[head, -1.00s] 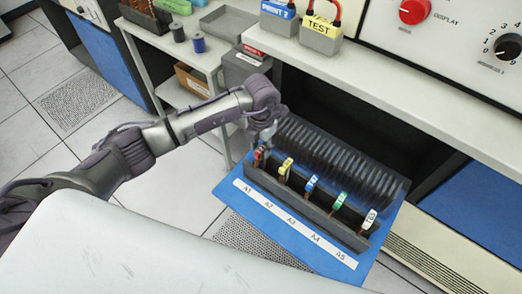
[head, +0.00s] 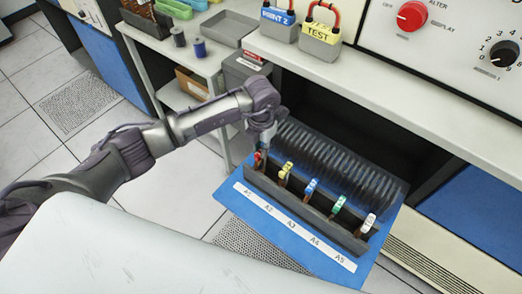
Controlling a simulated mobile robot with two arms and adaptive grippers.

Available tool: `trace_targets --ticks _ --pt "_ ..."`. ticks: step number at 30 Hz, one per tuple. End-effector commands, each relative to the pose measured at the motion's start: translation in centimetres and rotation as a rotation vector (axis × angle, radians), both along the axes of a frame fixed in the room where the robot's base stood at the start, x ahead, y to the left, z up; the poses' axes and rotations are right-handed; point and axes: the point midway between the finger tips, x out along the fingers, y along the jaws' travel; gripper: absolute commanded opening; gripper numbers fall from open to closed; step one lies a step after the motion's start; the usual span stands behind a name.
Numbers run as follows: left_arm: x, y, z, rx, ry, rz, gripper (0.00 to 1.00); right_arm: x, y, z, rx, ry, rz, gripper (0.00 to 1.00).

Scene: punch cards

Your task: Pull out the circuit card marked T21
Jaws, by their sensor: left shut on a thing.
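A blue pull-out drawer (head: 232,205) holds a dark card rack (head: 300,203) with slots labelled A1 to A5 on a white strip (head: 290,224). A red-tagged card (head: 259,158) is at A1, a yellow one (head: 286,171) at A2, a blue one (head: 311,186) at A3, a green one (head: 338,204) at A4 and a white one (head: 368,222) at A5. The tag lettering is too small to read, so I cannot tell which is T21. My left gripper (head: 264,149) points down at A1, shut on the red-tagged card, its fingertips partly hidden. My right gripper is not in view.
Dark ribbed plates (head: 340,165) stand close behind the cards. The counter (head: 400,92) overhangs behind, with a yellow TEST padlock (head: 320,38) and a blue one (head: 277,22). A side shelf (head: 190,60) stands at left. A pale surface (head: 150,250) fills the near left.

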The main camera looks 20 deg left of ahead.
Motion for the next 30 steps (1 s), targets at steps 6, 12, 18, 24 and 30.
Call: trace_targets --ticks 6,12,18,24,30 --pt "0.0 0.0 1.1 0.0 0.001 0.0 0.0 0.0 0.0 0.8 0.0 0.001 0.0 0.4" --pt "0.0 0.0 1.9 0.0 0.001 0.001 0.0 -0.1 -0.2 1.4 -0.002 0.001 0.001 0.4" --pt "0.0 0.0 2.7 0.001 0.0 0.0 0.0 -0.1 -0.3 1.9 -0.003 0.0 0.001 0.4" --pt "0.0 0.0 3.5 0.001 0.0 0.0 0.0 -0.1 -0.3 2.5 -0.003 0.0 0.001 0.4" --pt "0.0 0.0 4.3 0.001 0.0 0.0 0.0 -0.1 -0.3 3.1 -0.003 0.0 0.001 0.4"
